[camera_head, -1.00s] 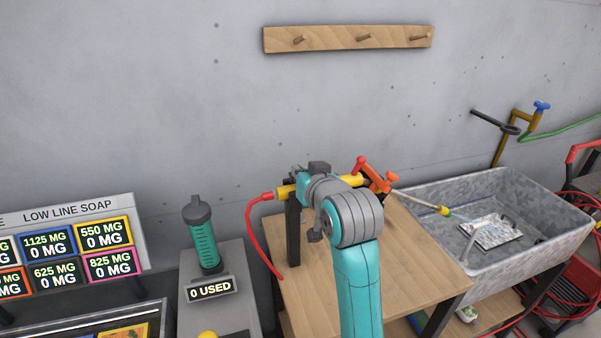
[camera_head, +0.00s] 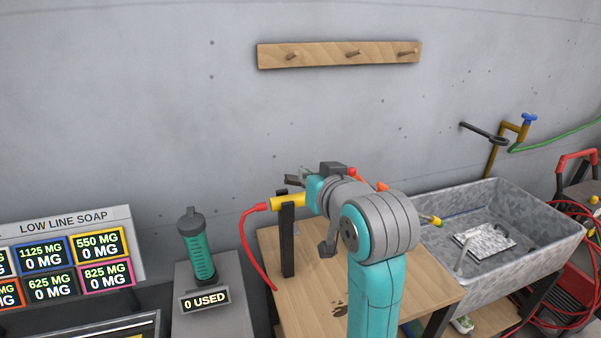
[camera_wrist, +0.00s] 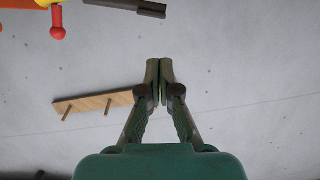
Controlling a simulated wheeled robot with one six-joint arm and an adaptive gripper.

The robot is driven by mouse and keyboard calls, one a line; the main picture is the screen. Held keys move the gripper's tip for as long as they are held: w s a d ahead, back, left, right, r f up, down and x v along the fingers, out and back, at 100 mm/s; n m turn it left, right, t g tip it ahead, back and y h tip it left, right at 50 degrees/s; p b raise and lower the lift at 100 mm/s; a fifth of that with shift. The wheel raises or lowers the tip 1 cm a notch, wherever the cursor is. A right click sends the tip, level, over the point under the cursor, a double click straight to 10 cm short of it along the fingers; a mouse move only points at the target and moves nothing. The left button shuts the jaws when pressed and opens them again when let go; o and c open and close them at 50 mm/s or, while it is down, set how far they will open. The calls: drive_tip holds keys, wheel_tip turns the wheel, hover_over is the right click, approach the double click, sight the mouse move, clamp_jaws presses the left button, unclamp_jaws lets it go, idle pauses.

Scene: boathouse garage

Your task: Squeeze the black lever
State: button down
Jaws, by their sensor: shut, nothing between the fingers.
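A yellow sprayer body (camera_head: 286,201) rests on a black upright stand (camera_head: 288,245) on a wooden table. A red hose runs from its left end. My arm hides most of its middle; bits of its red-orange parts (camera_head: 382,186) show behind. In the wrist view, a dark bar (camera_wrist: 140,7), which may be the black lever, juts in at the top edge, right of the yellow and orange parts. My gripper (camera_wrist: 159,68) is shut and empty, below and apart from that bar. In the head view my fingertips cannot be told clearly.
A grey stone sink (camera_head: 490,225) stands right of the wooden table (camera_head: 320,295). A green soap dispenser (camera_head: 198,250) and a soap sign (camera_head: 75,250) stand left. A wooden peg rail (camera_head: 338,55) hangs on the concrete wall.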

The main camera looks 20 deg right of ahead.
drive_tip(key=shift+v, duration=0.95)
idle(1.0)
drive_tip(key=s+f, duration=0.5)
drive_tip(key=f, duration=0.5)
drive_tip(key=s+f, duration=0.5)
drive_tip(key=f, duration=0.4)
drive_tip(key=s+f, duration=0.5)
drive_tip(key=f, duration=0.5)
drive_tip(key=s+f, duration=0.2)
drive_tip(key=s, duration=1.2)
drive_tip(key=s+f+n, duration=0.1)
drive_tip(key=s+f, duration=0.1)
drive_tip(key=s, duration=1.3)
drive_tip(key=shift+s+d+f+h, duration=0.2)
drive_tip(key=shift+s+d+h, duration=0.1)
drive_tip(key=shift+d, duration=0.1)
